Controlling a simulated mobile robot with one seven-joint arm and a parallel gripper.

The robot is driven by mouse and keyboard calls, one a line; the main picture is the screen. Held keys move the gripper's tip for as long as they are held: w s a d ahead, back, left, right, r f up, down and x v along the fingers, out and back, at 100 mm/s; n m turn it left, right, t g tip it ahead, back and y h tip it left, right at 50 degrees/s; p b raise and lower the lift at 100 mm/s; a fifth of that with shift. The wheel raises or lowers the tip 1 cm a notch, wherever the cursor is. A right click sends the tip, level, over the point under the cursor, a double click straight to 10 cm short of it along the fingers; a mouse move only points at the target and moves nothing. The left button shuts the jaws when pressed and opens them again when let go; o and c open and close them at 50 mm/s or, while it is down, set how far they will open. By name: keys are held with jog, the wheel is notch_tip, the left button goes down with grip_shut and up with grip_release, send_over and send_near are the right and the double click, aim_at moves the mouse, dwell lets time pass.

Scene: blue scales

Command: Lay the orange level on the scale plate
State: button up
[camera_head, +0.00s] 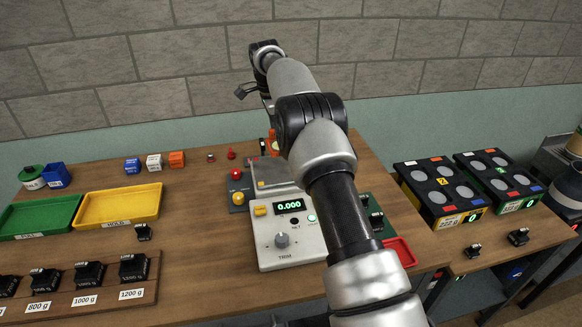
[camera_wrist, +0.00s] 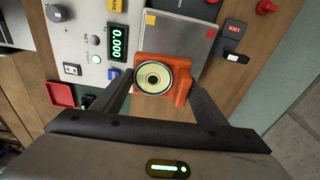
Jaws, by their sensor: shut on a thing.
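The orange level (camera_wrist: 178,74), with a round pale vial and a dark centre ring, sits between the two dark fingers of my gripper (camera_wrist: 163,88) in the wrist view. My gripper is shut on it. The level overlaps the near edge of the grey scale plate (camera_wrist: 190,38) in that view; I cannot tell the gap beneath it. In the head view a sliver of the orange level (camera_head: 272,143) shows beside my arm, at the far end of the scale plate (camera_head: 265,173). My arm hides most of the gripper there. The scale display (camera_head: 289,206) reads 0.000.
The scale body (camera_head: 275,255) with its TRIM knob stands before the plate. A yellow tray (camera_head: 120,222) and a green tray (camera_head: 15,237) lie left, with black weights (camera_head: 88,273) in front. Black socketed boxes (camera_head: 440,212) stand right. A red tray (camera_head: 403,252) lies beside the scale.

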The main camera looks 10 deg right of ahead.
aim_at(283, 173)
jog(key=shift+d+m, duration=0.25)
jog(key=shift+m, duration=0.05)
notch_tip(283, 173, down, 10)
jog(key=shift+r, duration=0.2)
jog(key=shift+f, duration=0.2)
jog(key=o, duration=1.2)
